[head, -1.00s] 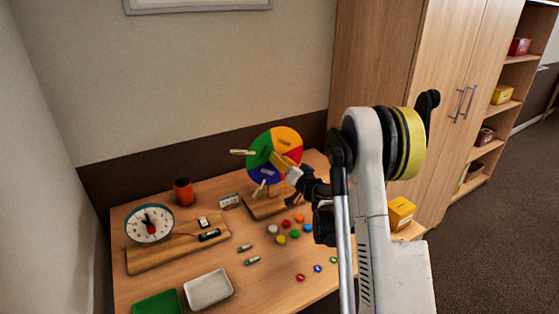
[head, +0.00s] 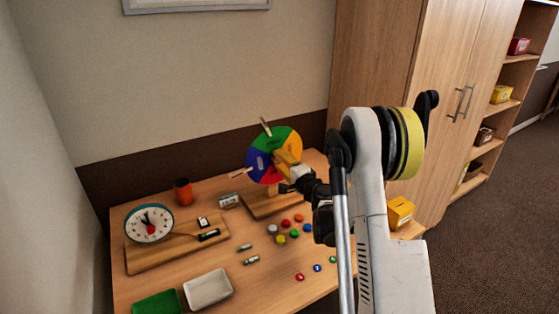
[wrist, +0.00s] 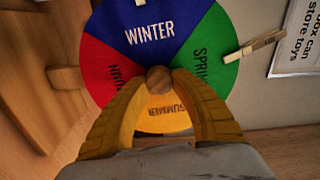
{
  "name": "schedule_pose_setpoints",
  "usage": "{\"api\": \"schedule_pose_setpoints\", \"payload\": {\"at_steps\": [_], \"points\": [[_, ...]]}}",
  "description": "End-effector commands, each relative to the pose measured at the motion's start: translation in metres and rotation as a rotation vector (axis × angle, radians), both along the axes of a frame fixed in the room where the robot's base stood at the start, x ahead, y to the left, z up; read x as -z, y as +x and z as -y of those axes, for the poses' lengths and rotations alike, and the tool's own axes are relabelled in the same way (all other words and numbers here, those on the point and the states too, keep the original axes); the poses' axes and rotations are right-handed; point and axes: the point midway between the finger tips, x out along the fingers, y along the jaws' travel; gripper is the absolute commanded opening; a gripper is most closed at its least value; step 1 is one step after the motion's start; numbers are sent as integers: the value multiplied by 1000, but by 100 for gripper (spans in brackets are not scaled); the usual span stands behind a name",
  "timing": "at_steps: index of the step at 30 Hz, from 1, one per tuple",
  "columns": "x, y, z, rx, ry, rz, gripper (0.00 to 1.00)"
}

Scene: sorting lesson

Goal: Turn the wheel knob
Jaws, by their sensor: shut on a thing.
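The season wheel (head: 266,163) stands upright on a wooden base (head: 262,206) on the table, with coloured sectors and clothespins on its rim. In the wrist view the wheel (wrist: 123,54) shows WINTER in blue at the top, SPRING in green at right, SUMMER in yellow below, and a red sector at left. The round wooden knob (wrist: 158,79) is at the wheel's centre. My gripper (wrist: 159,82) has its two yellow fingers shut on the knob. In the head view my gripper (head: 286,162) covers the knob and part of the wheel.
A clock on a board (head: 149,223), an orange cup (head: 183,191), a white tray (head: 208,288) and a green tray (head: 157,303) stand on the left. Several coloured discs (head: 286,224) lie before the wheel. A yellow box (head: 401,212) is at right.

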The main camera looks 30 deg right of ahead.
Motion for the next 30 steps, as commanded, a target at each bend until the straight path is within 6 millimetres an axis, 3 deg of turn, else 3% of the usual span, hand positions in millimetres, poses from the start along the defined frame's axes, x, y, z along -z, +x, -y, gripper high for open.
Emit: {"api": "schedule_pose_setpoints", "payload": {"at_steps": [9, 24, 25, 27, 30], "points": [[0, 1, 0, 0, 105, -3, 0], [0, 1, 0, 1, 122, -3, 0], [0, 1, 0, 1, 122, -3, 36], [0, 1, 0, 0, 121, -4, 54], [0, 0, 0, 0, 121, -4, 54]]}}
